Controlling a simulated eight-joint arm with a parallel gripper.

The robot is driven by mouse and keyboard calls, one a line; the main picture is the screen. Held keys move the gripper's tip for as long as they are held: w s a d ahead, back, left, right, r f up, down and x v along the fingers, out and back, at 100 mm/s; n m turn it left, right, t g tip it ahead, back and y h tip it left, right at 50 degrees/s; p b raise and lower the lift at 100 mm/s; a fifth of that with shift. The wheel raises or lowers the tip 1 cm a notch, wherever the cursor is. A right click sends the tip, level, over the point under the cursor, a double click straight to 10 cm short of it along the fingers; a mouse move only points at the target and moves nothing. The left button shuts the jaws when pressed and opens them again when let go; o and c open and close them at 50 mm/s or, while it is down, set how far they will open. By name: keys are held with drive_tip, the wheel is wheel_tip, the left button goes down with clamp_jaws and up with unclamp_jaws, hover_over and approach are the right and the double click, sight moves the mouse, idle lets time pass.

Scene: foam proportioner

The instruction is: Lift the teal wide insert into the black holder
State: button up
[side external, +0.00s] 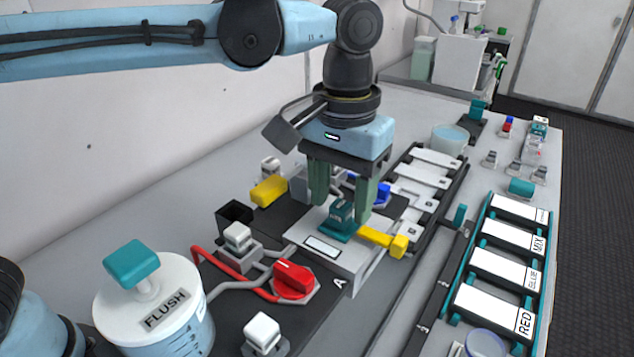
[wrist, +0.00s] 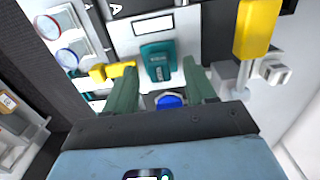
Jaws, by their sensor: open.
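A teal block with a wide base (side external: 341,222), which looks like the teal insert, sits on the white unit marked A (side external: 308,256). My gripper (side external: 342,207) is open above and around it, one finger on each side. In the wrist view the teal block (wrist: 159,62) shows between and just beyond the fingertips (wrist: 159,68). I cannot tell whether either finger touches it. A black open-topped square box (side external: 234,214), possibly the black holder, stands to the left of the unit; I cannot be sure which black part is the holder.
A yellow lever (side external: 385,240) sticks out right of the teal block, and a yellow block (side external: 268,190) stands to the left. A red knob (side external: 293,280) and the white FLUSH container (side external: 155,305) are in front. A teal rack of labelled white plates (side external: 508,265) stands right.

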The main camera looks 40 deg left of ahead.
drive_tip(key=shift+f, duration=0.15)
clamp_jaws()
drive_tip(key=shift+r, duration=0.2)
idle(0.4)
drive_tip(key=shift+r, duration=7.25)
drive_tip(key=s+a, duration=0.4)
drive_tip(key=a, duration=1.2)
wheel_tip(320, 180, down, 10)
drive_tip(key=shift+s, duration=0.3)
